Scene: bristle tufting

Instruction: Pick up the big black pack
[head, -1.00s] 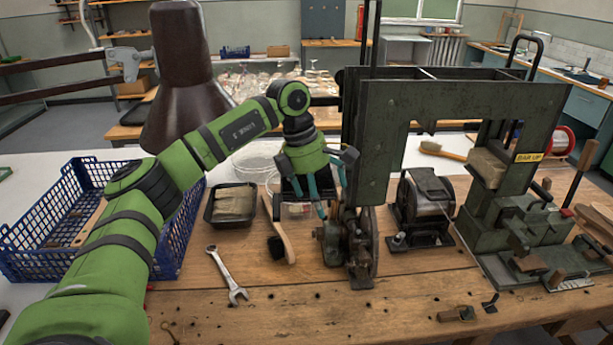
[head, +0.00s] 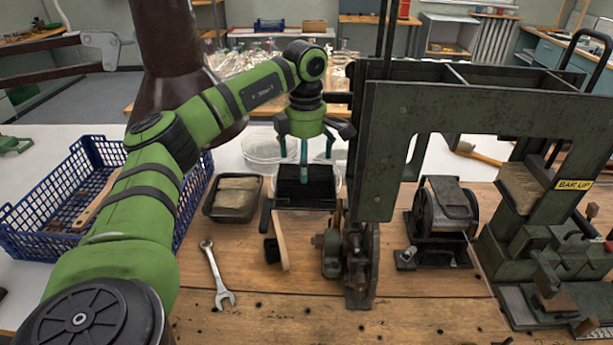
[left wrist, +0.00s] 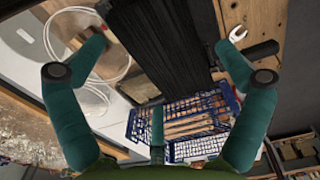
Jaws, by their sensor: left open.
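The big black pack (head: 318,188) stands on the bench just right of a small black tray, with its dark top showing in the head view. In the left wrist view the black pack (left wrist: 165,40) runs as a long dark bundle between my fingers. My left gripper (head: 315,152) points down over the pack; its teal fingers are open. In the left wrist view the left gripper (left wrist: 160,45) has one fingertip on each side of the pack, with gaps visible. Whether a finger touches it cannot be told. My right gripper is not in view.
A black tray (head: 209,213) with tan bundles sits left of the pack. A brush (head: 279,240) lies in front, and a wrench (head: 214,274) lies nearer. The tall green machine (head: 385,145) stands close on the right. A blue crate (head: 45,245) and brown lamp (head: 167,60) are left.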

